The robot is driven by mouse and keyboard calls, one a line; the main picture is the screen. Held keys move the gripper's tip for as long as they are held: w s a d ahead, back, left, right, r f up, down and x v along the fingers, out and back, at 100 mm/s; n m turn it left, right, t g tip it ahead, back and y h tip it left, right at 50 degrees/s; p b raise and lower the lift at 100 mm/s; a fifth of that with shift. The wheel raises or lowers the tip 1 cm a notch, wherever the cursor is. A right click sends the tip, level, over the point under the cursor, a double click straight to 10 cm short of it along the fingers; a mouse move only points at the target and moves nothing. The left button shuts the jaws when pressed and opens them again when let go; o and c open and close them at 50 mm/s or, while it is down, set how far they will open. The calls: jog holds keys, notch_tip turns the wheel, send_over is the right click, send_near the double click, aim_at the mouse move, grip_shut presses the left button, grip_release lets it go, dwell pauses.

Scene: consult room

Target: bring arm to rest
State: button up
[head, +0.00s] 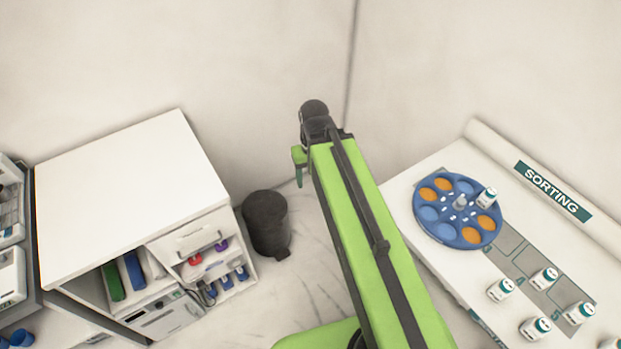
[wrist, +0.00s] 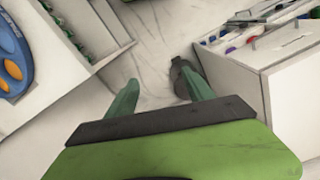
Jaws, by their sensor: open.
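My green arm reaches up through the middle of the head view, over the floor between a white cabinet and a sorting table. My gripper (wrist: 158,92) shows in the wrist view as two green fingers spread apart, with nothing between them but floor. In the head view only a small green part of the gripper (head: 300,168) shows, at the arm's far end. The rest of it is hidden there.
The white cabinet (head: 130,190) stands left, with a dark bin (head: 266,222) beside it. The sorting table (head: 425,175) at right bears a blue round tray (head: 425,228) and several white bottles (head: 543,278). Walls close the back.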

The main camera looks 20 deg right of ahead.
jog(key=shift+s+a, duration=0.1)
jog(key=shift+a, duration=0.4)
jog(key=shift+f, duration=0.1)
notch_tip(320, 180, down, 5)
jog(key=b, duration=0.4)
jog(key=shift+r+b, duration=0.2)
jog(key=shift+b, duration=0.15)
jog(key=shift+r+p, duration=0.35)
jog(key=shift+r, duration=0.05)
jog(key=shift+c, duration=0.4)
